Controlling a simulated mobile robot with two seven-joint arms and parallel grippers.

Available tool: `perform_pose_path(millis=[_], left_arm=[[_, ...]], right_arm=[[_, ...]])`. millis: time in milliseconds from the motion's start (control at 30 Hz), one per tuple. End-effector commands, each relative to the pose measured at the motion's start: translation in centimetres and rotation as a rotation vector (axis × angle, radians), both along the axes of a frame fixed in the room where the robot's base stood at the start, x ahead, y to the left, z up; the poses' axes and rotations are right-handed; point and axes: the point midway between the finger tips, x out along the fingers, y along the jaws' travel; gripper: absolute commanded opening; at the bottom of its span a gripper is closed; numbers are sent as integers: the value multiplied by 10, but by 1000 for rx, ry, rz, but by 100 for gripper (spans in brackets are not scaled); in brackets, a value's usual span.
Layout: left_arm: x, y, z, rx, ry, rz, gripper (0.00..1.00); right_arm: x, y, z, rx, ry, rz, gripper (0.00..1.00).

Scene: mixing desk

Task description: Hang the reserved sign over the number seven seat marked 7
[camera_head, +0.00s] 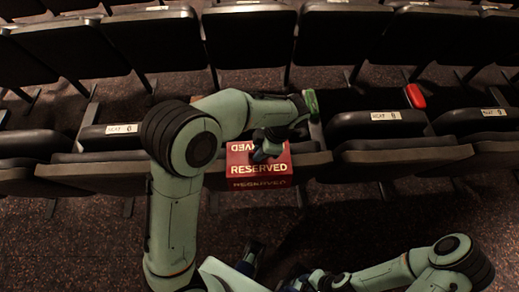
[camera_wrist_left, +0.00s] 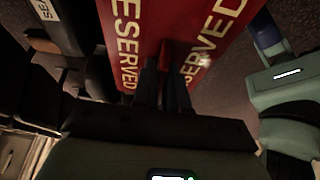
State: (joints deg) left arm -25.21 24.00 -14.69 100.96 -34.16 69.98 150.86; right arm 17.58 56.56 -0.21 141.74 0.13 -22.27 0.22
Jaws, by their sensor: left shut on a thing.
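The red reserved sign (camera_head: 259,183) is a folded board with white RESERVED lettering on both faces. It is at the middle seat (camera_head: 308,160), in front of and above its dark edge; I cannot tell whether it touches the seat. My left gripper (camera_head: 268,150) is shut on the sign between its two faces. The sign (camera_wrist_left: 140,35) also fills the top of the left wrist view, with the fingers (camera_wrist_left: 165,85) between its faces. My arm covers the middle seat's label, so no 7 is readable. My right gripper (camera_head: 272,272) is low in the head view, its fingers unclear.
Neighbouring seats carry white labels, one at left (camera_head: 121,129) and others at right (camera_head: 385,116) (camera_head: 494,112); their digits are hard to read. A red object (camera_head: 415,96) lies behind the right seat. Another seat row (camera_head: 250,40) stands behind. The floor in front (camera_head: 390,220) is clear.

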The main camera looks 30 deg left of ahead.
Motion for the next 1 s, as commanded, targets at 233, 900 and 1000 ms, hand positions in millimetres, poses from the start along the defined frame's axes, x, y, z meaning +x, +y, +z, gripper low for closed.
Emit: perform_pose_path(millis=[233, 900, 1000], left_arm=[[0, 0, -1, 0, -1, 0, 0], [5, -7, 19, -1, -3, 0, 42], [10, -14, 39, -1, -6, -1, 42]], right_arm=[[0, 0, -1, 0, -1, 0, 40], [-1, 0, 2, 1, 2, 1, 40], [-1, 0, 4, 1, 4, 1, 40]])
